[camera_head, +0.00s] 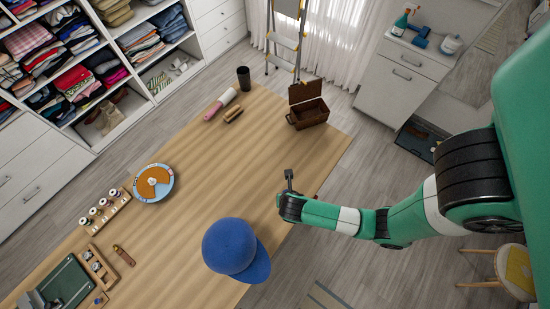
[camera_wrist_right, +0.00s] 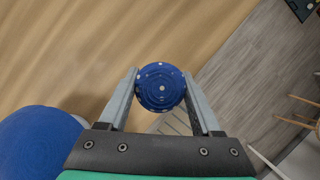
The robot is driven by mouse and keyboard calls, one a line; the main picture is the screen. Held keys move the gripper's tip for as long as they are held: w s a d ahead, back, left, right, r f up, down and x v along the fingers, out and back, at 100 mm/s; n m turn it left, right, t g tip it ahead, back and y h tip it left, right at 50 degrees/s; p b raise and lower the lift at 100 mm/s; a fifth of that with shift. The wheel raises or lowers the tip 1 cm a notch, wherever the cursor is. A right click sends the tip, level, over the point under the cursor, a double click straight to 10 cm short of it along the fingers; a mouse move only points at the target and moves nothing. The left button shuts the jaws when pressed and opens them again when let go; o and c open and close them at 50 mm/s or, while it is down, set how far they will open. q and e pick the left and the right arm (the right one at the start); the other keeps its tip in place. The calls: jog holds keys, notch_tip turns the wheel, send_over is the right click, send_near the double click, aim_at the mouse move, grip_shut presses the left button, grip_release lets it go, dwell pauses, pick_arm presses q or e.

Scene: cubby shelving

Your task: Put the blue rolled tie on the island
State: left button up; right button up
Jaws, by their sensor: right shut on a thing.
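The blue rolled tie (camera_wrist_right: 161,88) is a round blue coil with white dots. In the right wrist view it sits between the two fingers of my right gripper (camera_wrist_right: 162,98), which is shut on it. In the head view my right gripper (camera_head: 288,182) is near the right edge of the wooden-topped island (camera_head: 255,150); I cannot make out the tie there. The island's wood surface also shows behind the tie in the right wrist view (camera_wrist_right: 80,50). My left gripper is not in view.
A blue cap (camera_head: 232,246) lies on the island close to my right gripper. A brown box (camera_head: 310,112), a lint roller (camera_head: 220,104), a round dish (camera_head: 153,183) and spools (camera_head: 103,212) also stand on it. The island's middle is clear.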

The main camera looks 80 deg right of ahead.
jog(key=w+d+f, duration=0.1)
jog(key=w+f, duration=0.1)
jog(key=w+d+f+b, duration=0.1)
jog(key=d+f, duration=0.1)
jog(key=w+d+f+b, duration=0.1)
jog(key=w+f, duration=0.1)
jog(key=shift+w+d+f, duration=0.15)
jog(key=shift+w+f, duration=0.15)
jog(key=shift+w, duration=0.05)
jog(key=shift+w+d+f+b, duration=0.15)
jog(key=shift+f+b, duration=0.15)
jog(key=shift+f, duration=0.05)
jog(key=shift+f+b, duration=0.5)
jog(key=shift+f, duration=0.95)
jog(key=shift+f, duration=0.1)
jog(key=o, duration=1.4)
